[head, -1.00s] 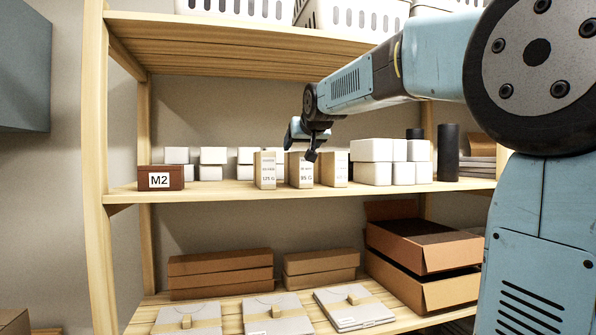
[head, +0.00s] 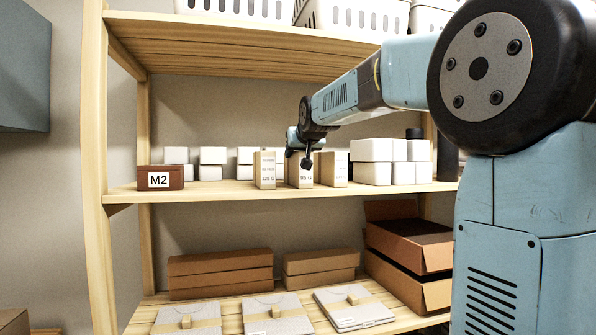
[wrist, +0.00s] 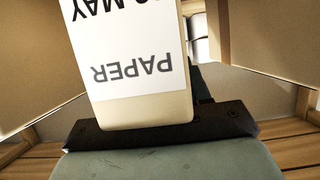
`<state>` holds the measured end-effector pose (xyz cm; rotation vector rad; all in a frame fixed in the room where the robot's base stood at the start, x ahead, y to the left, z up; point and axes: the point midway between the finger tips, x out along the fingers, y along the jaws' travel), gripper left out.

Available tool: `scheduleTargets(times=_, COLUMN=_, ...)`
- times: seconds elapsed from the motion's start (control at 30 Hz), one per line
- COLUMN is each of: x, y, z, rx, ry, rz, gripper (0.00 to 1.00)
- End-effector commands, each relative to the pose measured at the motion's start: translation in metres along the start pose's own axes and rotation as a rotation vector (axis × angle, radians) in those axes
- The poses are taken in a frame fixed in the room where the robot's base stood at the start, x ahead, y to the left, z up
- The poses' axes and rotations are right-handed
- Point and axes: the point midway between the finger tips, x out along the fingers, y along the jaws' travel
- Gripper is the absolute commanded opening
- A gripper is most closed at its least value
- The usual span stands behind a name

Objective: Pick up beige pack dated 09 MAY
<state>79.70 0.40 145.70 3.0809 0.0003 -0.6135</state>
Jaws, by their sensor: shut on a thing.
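Three beige packs stand in a row on the middle shelf. My gripper (head: 306,163) is at the middle pack (head: 299,181), shut on it, and partly covers its upper front. In the wrist view a beige pack (wrist: 150,108) is right before the gripper, with a white label reading "PAPER" and "MAY" upside down. The day number is cut off at the top edge. The left pack (head: 265,170) is marked in grams; the right pack (head: 334,170) has print too small to read.
White boxes (head: 372,150) stand right of the packs, with a dark cylinder (head: 446,160) beyond. In the wrist view, tan surfaces flank the pack closely on both sides. Another shelf is overhead.

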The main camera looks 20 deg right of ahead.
Motion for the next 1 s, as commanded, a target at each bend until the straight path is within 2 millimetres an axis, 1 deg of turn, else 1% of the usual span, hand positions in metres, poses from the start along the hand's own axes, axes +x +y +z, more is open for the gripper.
scheduleTargets(times=0.03, x=0.0, y=0.0, z=0.0, rx=0.0, ry=0.0, rz=0.0, gripper=0.27)
scheduleTargets(times=0.3, x=0.0, y=0.0, z=0.0, rx=0.0, ry=0.0, rz=0.0, gripper=0.01)
scheduleTargets(times=0.33, x=0.0, y=0.0, z=0.0, rx=0.0, ry=0.0, rz=0.0, gripper=0.0)
scheduleTargets(times=0.8, x=-0.001, y=0.0, z=-0.002, rx=0.0, ry=0.002, rz=0.0, gripper=0.0)
scheduleTargets(times=0.87, x=-0.002, y=0.0, z=-0.005, rx=0.0, ry=0.002, rz=0.0, gripper=0.0)
scheduleTargets(times=1.0, x=-0.008, y=0.0, z=-0.02, rx=0.001, ry=0.004, rz=0.0, gripper=0.0)
